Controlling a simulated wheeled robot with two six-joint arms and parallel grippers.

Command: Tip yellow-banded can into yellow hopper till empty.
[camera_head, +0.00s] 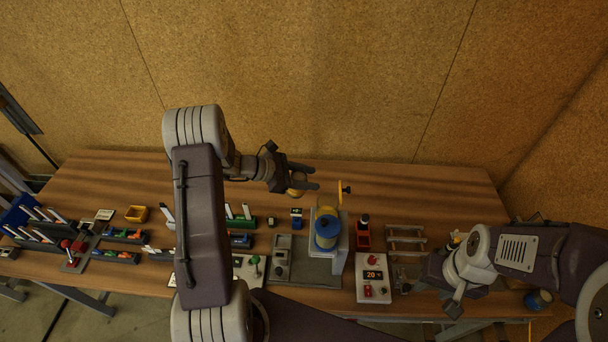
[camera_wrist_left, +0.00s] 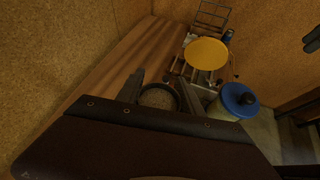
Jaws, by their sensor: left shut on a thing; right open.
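My left gripper (camera_head: 302,179) is shut around a small round can (camera_head: 298,188), held above the table. In the left wrist view the can (camera_wrist_left: 158,97) sits between the two fingers, with a dark rim and brown, grainy contents. Its yellow band is not clear. A yellow disc (camera_head: 339,190) shows edge-on just right of the can, apart from it; it also shows face-on in the left wrist view (camera_wrist_left: 206,53). I cannot tell whether it is part of the hopper. My right gripper (camera_head: 412,272) is open at the right front, partly hidden by its wrist.
A white panel (camera_head: 373,280) and a metal rack (camera_head: 405,238) are at right. The table's back strip is clear.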

